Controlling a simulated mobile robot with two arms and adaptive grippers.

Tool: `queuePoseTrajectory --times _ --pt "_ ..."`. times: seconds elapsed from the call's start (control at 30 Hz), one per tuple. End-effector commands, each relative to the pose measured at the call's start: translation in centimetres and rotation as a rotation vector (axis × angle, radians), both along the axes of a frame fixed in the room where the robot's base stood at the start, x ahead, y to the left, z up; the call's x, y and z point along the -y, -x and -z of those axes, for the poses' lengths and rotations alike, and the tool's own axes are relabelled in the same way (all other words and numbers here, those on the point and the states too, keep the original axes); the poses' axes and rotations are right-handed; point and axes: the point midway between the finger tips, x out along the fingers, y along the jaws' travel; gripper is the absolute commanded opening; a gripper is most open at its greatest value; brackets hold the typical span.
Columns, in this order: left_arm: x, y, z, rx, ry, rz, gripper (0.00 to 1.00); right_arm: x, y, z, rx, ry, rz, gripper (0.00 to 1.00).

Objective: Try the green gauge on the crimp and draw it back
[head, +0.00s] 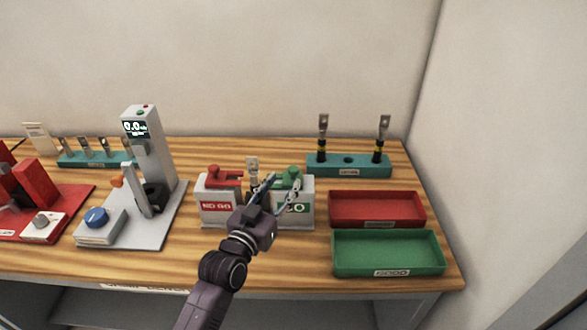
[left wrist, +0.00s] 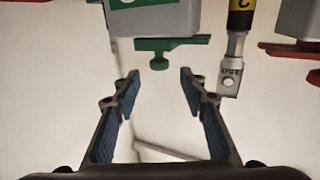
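The green gauge (head: 289,176) sits on top of the grey GO block (head: 306,213). In the left wrist view the green gauge (left wrist: 160,50) shows inverted, its knob pointing into the gap beyond my fingertips. The crimp, a metal lug on a black and yellow cable (head: 252,166), stands upright between the GO and NO GO blocks; the lug also shows in the left wrist view (left wrist: 229,80). My left gripper (head: 277,186) is open and empty in front of the GO block, hiding part of its label; its blue-padded fingers (left wrist: 159,75) are apart. My right gripper is not in view.
The red gauge (head: 225,173) sits on the NO GO block (head: 218,207). A red tray (head: 376,208) and green GOOD tray (head: 387,251) lie to the right, below a teal rack (head: 349,171) with two lugs. A grey tester (head: 148,150) stands left.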

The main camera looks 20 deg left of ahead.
Motion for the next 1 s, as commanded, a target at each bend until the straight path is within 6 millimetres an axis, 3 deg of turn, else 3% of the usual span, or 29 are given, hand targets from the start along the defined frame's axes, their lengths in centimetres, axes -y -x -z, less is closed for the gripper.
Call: queuePoseTrajectory --times 0.5,0.93,1.0 --pt "0.8 -6.5 -0.1 -0.001 0.0 0.001 0.39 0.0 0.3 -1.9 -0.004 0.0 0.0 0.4" --pt "0.9 -7.2 0.0 -0.002 0.0 0.001 0.39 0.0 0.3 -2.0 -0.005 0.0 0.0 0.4" --pt "0.9 -7.2 0.0 -0.002 0.0 0.001 0.31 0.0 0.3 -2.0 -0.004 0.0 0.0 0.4"
